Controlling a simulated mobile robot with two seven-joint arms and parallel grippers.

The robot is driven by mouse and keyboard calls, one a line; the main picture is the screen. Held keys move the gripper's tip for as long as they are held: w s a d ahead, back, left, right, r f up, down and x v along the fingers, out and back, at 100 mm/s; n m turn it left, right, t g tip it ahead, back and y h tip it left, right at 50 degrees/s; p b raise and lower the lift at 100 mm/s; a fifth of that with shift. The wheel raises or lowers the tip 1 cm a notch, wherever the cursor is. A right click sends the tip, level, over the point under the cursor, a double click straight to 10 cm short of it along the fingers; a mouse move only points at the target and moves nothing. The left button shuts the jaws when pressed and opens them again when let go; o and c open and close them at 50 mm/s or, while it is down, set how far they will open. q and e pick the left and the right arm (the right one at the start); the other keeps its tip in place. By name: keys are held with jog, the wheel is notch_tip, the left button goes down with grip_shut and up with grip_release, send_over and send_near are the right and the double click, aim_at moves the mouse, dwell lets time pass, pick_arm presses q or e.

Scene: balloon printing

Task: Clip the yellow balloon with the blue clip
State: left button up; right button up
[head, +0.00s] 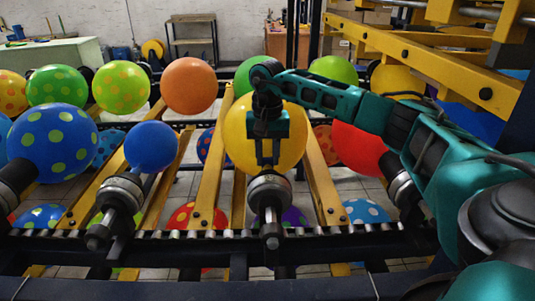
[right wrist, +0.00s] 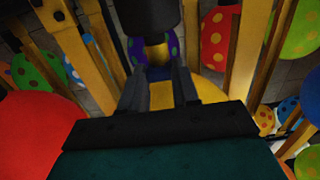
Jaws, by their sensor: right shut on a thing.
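The yellow balloon (head: 238,125) sits on a black and metal holder (head: 269,195) at the middle of the rack in the head view. Part of it also shows as yellow in the right wrist view (right wrist: 208,90). My right gripper (head: 266,164) points down in front of the balloon, its fingertips close above the holder. It is shut with a gap between its fingers. In the right wrist view a small dull-blue piece, seemingly the blue clip (right wrist: 151,76), shows between the fingers; the picture is dark there. Whether it touches the balloon's neck I cannot tell. My left gripper is not in view.
A blue balloon (head: 152,146) stands on the holder to the left, and a blue balloon with green dots (head: 54,143) is further left. A red balloon (head: 357,150) is close on the right. Yellow beams (head: 210,180) and a roller rail surround the holder.

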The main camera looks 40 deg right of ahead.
dwell(0.4)
jog(key=shift+f, duration=0.35)
dwell(0.4)
jog(key=o, duration=1)
jog(key=shift+r, duration=0.1)
jog(key=shift+r, duration=0.2)
jog(key=r+p, duration=0.1)
jog(key=r, duration=0.1)
jog(key=r+p, duration=0.3)
jog(key=p, duration=0.1)
jog(key=shift+s+a+r, duration=0.2)
jog(key=shift+s+r, duration=0.1)
jog(key=shift+r, duration=0.1)
notch_tip(320, 180, up, 3)
jog(key=shift+s+a+f+p, duration=0.15)
jog(key=shift+f+p, duration=0.05)
jog(key=shift+p, duration=0.25)
